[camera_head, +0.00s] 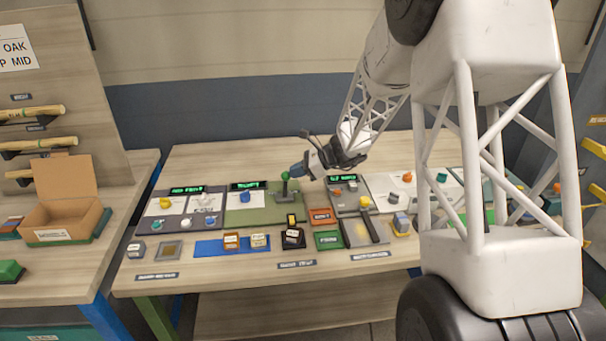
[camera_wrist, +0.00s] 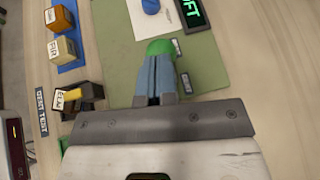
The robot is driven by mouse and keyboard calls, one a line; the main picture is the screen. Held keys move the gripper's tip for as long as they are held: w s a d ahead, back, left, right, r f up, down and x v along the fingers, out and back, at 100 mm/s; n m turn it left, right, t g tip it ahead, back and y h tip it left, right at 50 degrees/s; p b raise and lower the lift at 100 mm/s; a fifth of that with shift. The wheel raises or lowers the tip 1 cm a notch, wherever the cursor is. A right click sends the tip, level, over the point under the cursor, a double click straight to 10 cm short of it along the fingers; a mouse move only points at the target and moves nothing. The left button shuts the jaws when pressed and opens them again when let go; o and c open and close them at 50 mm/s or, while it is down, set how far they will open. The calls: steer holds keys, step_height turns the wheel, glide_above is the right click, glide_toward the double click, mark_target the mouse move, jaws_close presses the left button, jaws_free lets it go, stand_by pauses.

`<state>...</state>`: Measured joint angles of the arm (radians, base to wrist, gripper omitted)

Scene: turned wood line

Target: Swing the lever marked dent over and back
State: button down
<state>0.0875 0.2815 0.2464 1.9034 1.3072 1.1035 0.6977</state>
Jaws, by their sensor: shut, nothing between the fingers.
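The lever (camera_head: 285,188) has a round green knob and a dark stem, and stands on the green panel in the middle of the workbench. My gripper (camera_head: 298,173) reaches in from the right in the head view, its fingers at knob height. In the wrist view the green knob (camera_wrist: 160,46) shows just past the fingertips of my gripper (camera_wrist: 155,62). The fingers are shut with nothing between them. They are close against the knob; I cannot tell whether they touch. The lever's stem and base are hidden behind the fingers in the wrist view. Small labels beside it are hard to read.
Panels with coloured knobs and green displays (camera_head: 187,189) flank the lever. A blue mat (camera_head: 212,247) with small blocks, a black holder (camera_head: 293,238) and a hammer-like tool (camera_head: 372,225) lie in front. An open cardboard box (camera_head: 62,212) stands on the left bench.

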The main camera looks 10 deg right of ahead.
mark_target(283, 174)
steer(key=a+h, duration=0.2)
steer(key=shift+a+r, duration=0.4)
steer(key=shift+a+h, duration=0.7)
steer(key=shift+h, duration=0.2)
steer(key=shift+r, duration=0.7)
steer(key=shift+d+r, duration=0.1)
steer(key=shift+r, duration=0.05)
steer(key=a+r+v, duration=0.1)
steer(key=v, duration=1.2)
steer(key=shift+r, duration=0.35)
